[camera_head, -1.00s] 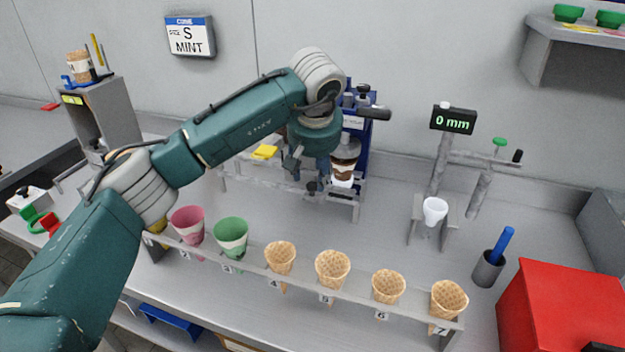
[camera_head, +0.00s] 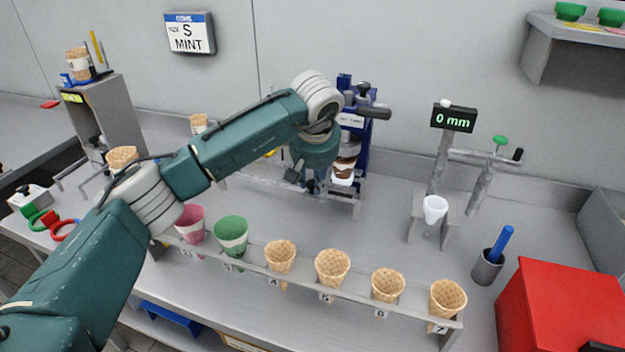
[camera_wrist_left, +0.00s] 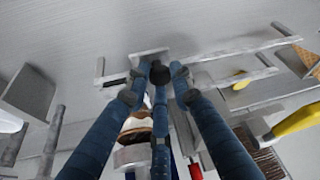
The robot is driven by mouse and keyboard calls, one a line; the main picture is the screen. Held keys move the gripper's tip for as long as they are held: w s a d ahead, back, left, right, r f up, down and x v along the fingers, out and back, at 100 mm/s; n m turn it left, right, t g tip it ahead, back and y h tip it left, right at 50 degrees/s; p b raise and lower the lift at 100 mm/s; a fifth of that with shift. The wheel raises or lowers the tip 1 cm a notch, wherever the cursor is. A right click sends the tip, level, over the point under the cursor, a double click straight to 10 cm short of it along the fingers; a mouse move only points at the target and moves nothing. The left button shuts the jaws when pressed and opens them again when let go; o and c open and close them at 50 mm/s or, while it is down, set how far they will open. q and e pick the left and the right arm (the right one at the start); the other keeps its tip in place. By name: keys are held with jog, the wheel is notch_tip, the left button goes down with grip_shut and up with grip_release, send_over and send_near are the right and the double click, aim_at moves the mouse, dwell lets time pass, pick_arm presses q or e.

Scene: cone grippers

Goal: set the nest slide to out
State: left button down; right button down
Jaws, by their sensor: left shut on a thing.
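My left gripper (camera_head: 314,186) is down at the front of the blue press (camera_head: 352,120) at the back of the counter. In the left wrist view its blue fingers (camera_wrist_left: 158,85) are shut around a black knob (camera_wrist_left: 157,70), which seems to be the handle of the nest slide. The slide's grey rails (camera_head: 340,203) run below the press. A brown and white banded holder (camera_head: 345,168) stands just right of the gripper under the press. The gripper and forearm hide much of the slide. My right gripper is not in view.
A rack (camera_head: 350,296) with several cones and cups crosses the front. A red box (camera_head: 565,305) stands at right. The counter between rack and press is fairly clear.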

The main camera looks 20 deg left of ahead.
pick_arm(q)
jog(key=a, duration=0.4)
jog(key=shift+a, duration=0.3)
jog(key=c, duration=1.5)
grip_release()
jog(key=shift+d, duration=0.15)
